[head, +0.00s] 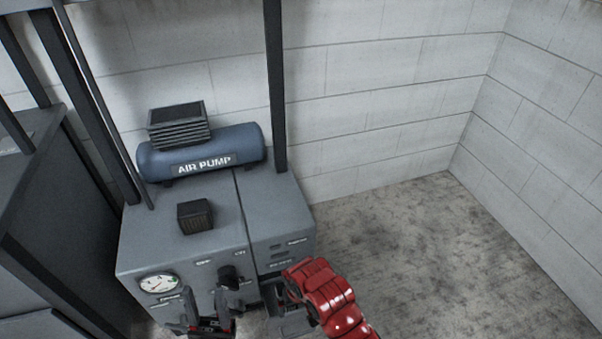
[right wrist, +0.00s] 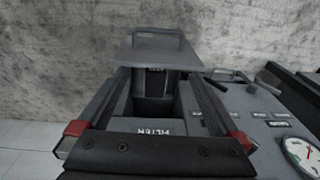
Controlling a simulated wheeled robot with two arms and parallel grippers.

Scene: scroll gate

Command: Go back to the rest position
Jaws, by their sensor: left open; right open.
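My left gripper (head: 207,306) is open at the bottom of the head view, in front of the cabinet's lower front near a dark knob (head: 230,277). My right gripper (head: 280,292), on the red arm, is open at the cabinet's right front, by a pulled-out drawer (head: 290,325). In the right wrist view, its spread fingers point toward the open drawer, whose front panel (right wrist: 160,55) has a handle. A part marked FILTER (right wrist: 148,127) shows in the drawer. The red arm hides some of the drawer, and I cannot tell whether the fingers touch it.
The grey cabinet (head: 185,250) carries a blue air pump (head: 205,150), a small dark box (head: 195,216) and a round gauge (head: 160,284). Dark posts (head: 276,90) stand around it. Bare floor (head: 430,250) lies to the right, before block walls.

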